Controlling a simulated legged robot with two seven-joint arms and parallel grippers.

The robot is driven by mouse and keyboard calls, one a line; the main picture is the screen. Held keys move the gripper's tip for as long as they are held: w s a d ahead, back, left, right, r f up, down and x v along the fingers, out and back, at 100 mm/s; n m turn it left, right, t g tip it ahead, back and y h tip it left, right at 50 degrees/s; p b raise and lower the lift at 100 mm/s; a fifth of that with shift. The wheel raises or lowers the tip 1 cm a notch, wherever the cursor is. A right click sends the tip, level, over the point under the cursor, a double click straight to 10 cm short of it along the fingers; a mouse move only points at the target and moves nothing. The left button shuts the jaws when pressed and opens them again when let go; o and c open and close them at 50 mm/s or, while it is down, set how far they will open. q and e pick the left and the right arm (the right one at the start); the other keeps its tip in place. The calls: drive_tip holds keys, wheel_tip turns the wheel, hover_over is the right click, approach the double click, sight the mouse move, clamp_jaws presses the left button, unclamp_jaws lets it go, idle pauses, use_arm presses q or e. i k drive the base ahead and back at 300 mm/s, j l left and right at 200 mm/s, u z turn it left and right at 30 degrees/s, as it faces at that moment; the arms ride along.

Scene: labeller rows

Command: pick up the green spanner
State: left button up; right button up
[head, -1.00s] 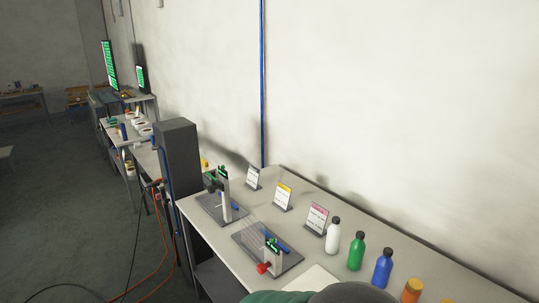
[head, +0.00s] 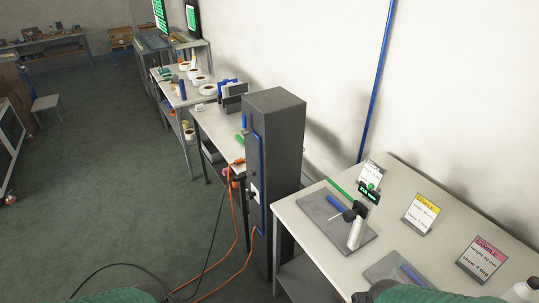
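I cannot pick out a green spanner for certain. A slim green bar (head: 341,189) lies at the left of a grey plate on the near bench, beside a blue bar (head: 335,202); its shape is too small to tell whether it is a spanner. Another small green thing (head: 239,139) shows on the bench behind the dark cabinet, partly hidden by it. Neither of my grippers is in view.
The dark upright cabinet (head: 274,180) stands between the near bench (head: 312,268) and the farther benches. Orange cables (head: 237,238) and a black cable run down to the floor. Floor at left is open.

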sight(238, 137)
drive_tip(key=i+j, duration=0.65)
drive_tip(key=i+j+u, duration=0.3)
drive_tip(key=i, duration=0.4)
drive_tip(key=i+u, duration=0.35)
drive_tip(key=i, duration=0.35)
drive_tip(key=i+j+z, duration=0.2)
drive_tip(key=i, duration=0.2)
drive_tip(key=i+z, duration=0.25)
drive_tip(key=i, duration=0.2)
drive_tip(key=i+j+z, duration=0.2)
drive_tip(key=i, duration=0.2)
